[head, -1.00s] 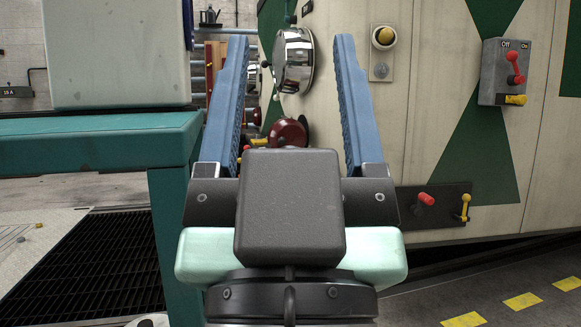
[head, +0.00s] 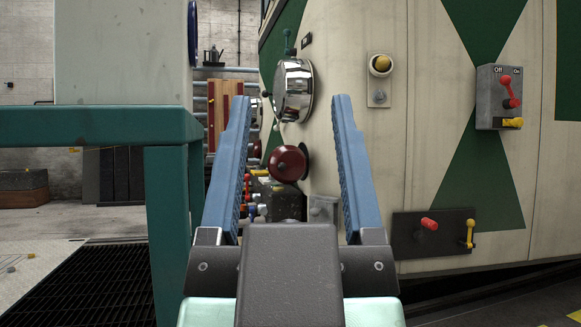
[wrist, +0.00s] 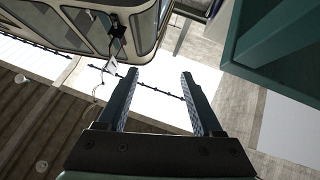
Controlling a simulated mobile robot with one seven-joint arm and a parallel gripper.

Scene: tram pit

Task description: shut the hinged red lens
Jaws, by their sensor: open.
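The dark red round lens (head: 287,163) is on the cream tram front, below the round chrome lamp (head: 293,90). It stands out from the panel, seen partly from the side; I cannot tell how far its hinge is open. My gripper (head: 290,99) is open, its two blue fingers pointing up and forward with nothing between them. In the head view the lens shows between the fingers, but the gripper looks nearer to the camera and apart from it. In the wrist view my gripper (wrist: 159,73) is also open and empty, and the lens does not show.
A teal table (head: 95,125) with a pale box (head: 123,50) stands at the left. To the right on the tram are a grey Off/On switch box (head: 499,97), a yellow button (head: 381,64) and a dark plate with levers (head: 433,233). A floor grate (head: 85,280) lies lower left.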

